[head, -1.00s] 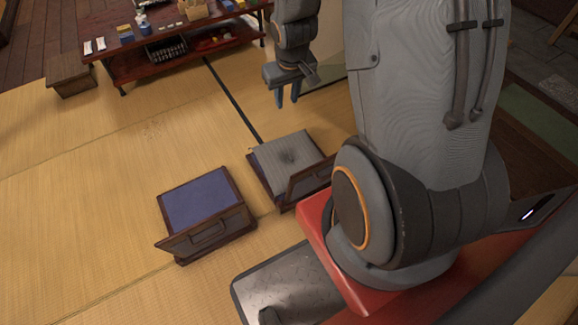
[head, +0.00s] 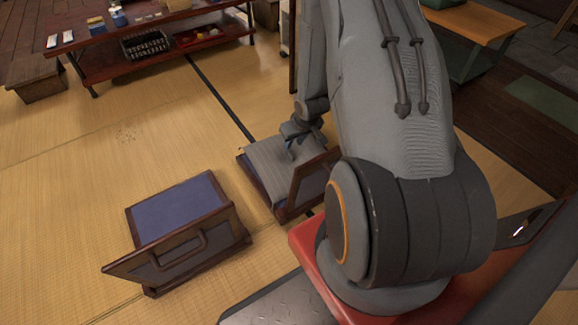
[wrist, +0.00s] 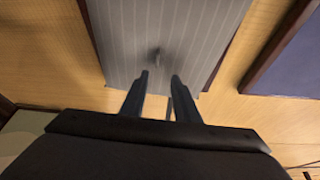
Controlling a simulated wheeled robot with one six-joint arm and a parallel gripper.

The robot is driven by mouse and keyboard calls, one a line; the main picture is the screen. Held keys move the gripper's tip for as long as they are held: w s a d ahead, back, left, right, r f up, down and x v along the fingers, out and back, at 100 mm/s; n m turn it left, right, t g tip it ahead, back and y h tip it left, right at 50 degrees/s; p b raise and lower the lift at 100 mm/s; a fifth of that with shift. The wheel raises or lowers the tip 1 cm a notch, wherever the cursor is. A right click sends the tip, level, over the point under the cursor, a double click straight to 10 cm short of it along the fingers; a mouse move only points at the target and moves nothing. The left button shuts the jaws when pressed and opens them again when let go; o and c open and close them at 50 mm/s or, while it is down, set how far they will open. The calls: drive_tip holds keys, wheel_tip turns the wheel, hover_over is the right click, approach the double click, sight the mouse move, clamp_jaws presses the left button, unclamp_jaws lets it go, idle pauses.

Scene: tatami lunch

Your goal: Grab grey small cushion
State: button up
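My gripper (head: 297,148) is over the cushion in the head view. In the wrist view my gripper (wrist: 160,75) has its two fingers apart with nothing between them. I cannot tell whether the fingertips touch the cushion.
A second low chair with a blue seat (head: 180,208) stands to the left; its seat also shows in the wrist view (wrist: 290,62). A low wooden table (head: 155,62) with items stands at the back. Open tatami (head: 90,160) lies at left.

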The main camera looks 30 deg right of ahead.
sight(292, 156)
drive_tip(key=shift+s+d+b+x, duration=0.15)
drive_tip(key=shift+b+x, duration=0.85)
drive_tip(key=shift+x, duration=0.65)
drive_tip(key=shift+s+d+b+x, duration=0.1)
drive_tip(key=shift+s+b+x, duration=0.1)
drive_tip(key=shift+b+x, duration=1.15)
drive_tip(key=shift+s+d+b+x, duration=0.15)
drive_tip(key=shift+b+x, duration=0.5)
drive_tip(key=shift+x, duration=1.3)
drive_tip(key=shift+f, duration=0.15)
clamp_jaws()
